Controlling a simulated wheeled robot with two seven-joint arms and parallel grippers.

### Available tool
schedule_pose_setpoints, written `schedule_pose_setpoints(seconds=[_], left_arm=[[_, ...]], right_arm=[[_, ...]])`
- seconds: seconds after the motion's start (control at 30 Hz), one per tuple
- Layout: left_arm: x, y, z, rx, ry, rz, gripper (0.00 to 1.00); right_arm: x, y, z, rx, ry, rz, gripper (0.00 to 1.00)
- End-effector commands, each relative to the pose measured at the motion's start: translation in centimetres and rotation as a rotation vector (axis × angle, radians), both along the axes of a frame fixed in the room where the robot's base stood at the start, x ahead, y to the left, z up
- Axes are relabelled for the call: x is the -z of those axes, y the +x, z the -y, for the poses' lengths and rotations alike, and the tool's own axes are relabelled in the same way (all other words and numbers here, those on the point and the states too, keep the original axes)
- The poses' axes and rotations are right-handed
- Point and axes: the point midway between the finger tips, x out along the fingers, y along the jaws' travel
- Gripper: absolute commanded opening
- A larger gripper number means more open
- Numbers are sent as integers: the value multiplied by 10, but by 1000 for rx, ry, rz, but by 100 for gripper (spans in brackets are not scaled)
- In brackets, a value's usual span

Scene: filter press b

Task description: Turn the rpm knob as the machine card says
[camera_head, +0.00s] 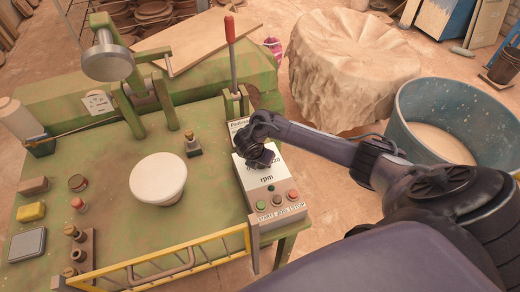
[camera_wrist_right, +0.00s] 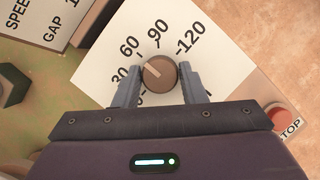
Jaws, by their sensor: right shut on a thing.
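The rpm knob (camera_wrist_right: 158,73) is a round brown knob on a white dial in the right wrist view. Its pale pointer mark aims up-left, about toward the 60 side; the exact reading is hard to tell. The dial shows 30, 60, 90 and 120. My right gripper (camera_wrist_right: 159,80) is shut on the knob, one finger on each side. In the head view, my right gripper (camera_head: 257,155) covers the knob on the control box (camera_head: 268,184). A card with SPEED and GAP (camera_wrist_right: 38,22) shows at upper left of the wrist view, partly cut off. My left gripper is out of view.
Coloured buttons (camera_head: 277,199) line the box's front, with a red STOP button (camera_wrist_right: 281,117) near my right finger. A red-tipped lever (camera_head: 231,60) stands behind the box. A white bowl shape (camera_head: 158,179) sits left on the green table. A blue tub (camera_head: 450,120) stands right.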

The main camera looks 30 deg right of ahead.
Motion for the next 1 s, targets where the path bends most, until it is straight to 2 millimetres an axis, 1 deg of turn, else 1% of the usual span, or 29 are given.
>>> schedule_pose_setpoints(seconds=[0.23,0.27,0.4,0.43,0.67,0.77,0.87,1.0], left_arm=[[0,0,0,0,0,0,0],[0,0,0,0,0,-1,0],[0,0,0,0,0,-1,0],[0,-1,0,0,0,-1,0],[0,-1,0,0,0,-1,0],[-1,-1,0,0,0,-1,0],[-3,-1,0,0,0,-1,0],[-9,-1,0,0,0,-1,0]], right_arm=[[-2,2,1,2,-1,4,15],[-2,2,1,2,-1,4,39],[-1,1,0,1,0,3,57],[-1,1,0,0,-1,3,59],[-1,1,0,0,0,1,59],[-5,0,-2,-1,1,2,59],[-16,-2,-6,-2,2,2,59],[-40,-7,-15,-2,3,2,59]])
